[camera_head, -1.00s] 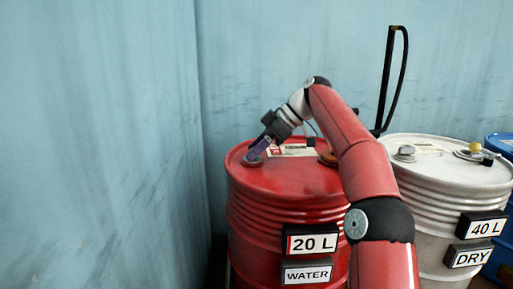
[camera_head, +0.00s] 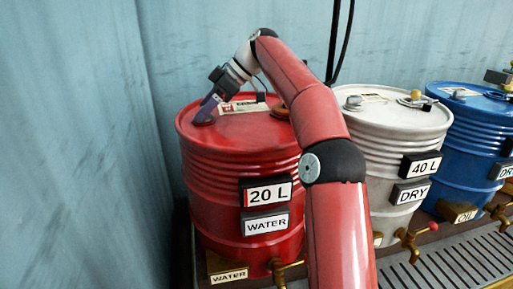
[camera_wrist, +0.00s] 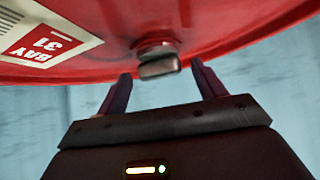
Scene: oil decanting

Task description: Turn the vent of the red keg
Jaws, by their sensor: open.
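The red keg (camera_head: 210,170) stands at left in the head view, with "20 L" and "WATER" plates on its side. Its vent shows in the wrist view as a small grey knob (camera_wrist: 158,66) on a round base on the red lid. My gripper (camera_head: 205,112) is at the left of the lid and mostly hides the vent in the head view. In the wrist view my gripper (camera_wrist: 161,71) is open, with one purple finger on either side of the knob. Clear gaps show between fingers and knob, and the gripper appears empty.
A white "40 L DRY" keg (camera_head: 392,132) and a blue keg (camera_head: 470,135) stand to the right. A wall (camera_head: 90,130) is close at left. Taps sit low in front.

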